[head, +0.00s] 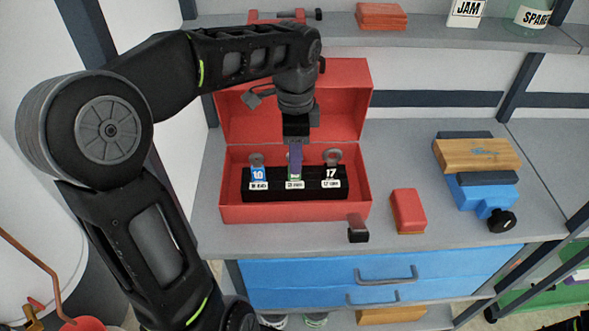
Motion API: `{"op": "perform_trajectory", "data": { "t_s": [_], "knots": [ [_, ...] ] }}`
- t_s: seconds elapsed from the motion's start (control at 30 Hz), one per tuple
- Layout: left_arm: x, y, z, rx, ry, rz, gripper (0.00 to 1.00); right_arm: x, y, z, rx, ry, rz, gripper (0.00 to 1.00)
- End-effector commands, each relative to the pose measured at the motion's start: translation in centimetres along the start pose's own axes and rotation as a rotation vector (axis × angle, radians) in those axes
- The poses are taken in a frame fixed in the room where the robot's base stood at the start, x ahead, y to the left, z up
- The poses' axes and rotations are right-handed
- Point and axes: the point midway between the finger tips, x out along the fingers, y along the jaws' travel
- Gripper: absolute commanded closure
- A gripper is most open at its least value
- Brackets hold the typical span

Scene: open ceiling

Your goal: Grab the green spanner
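An open red toolbox (233,211) stands on the grey counter. Inside it is a black rack (312,190) with labelled spanners: a blue one marked 10 (258,173) at left and a black one marked 17 (331,173) at right. The green spanner (294,177) is in the middle slot, with only a small green part showing above its label. My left gripper (295,152) points down right above and in front of this slot and hides the spanner's upper part. Its fingers overlap from this angle, so I cannot tell whether they grip it. My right gripper is not in view.
A red block (408,210) and a small dark-ended object (357,231) lie on the counter near its front edge. A wooden-and-blue tool (478,155) with a black knob lies at the right. The raised toolbox lid (345,100) is behind my gripper. A shelf (420,38) runs above.

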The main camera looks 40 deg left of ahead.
Motion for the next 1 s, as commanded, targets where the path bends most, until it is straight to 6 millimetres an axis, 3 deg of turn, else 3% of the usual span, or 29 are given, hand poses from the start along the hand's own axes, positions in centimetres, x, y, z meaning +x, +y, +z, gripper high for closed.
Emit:
{"op": "perform_trajectory", "data": {
  "t_s": [0.13, 0.3, 0.87, 1.0],
  "knots": [
    [2.3, 0.0, 0.2, -0.002, -0.002, 0.004, 0.61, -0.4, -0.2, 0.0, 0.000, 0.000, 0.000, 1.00],
    [3.7, 0.0, 0.1, -0.001, -0.001, 0.001, 0.61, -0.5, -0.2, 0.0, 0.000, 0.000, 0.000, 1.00],
    [3.6, 0.0, 0.1, -0.001, 0.000, -0.001, 0.61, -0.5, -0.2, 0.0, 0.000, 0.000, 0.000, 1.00],
    [3.6, 0.0, 0.1, -0.001, 0.000, -0.001, 0.71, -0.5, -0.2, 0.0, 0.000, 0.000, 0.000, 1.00]
  ]
}}
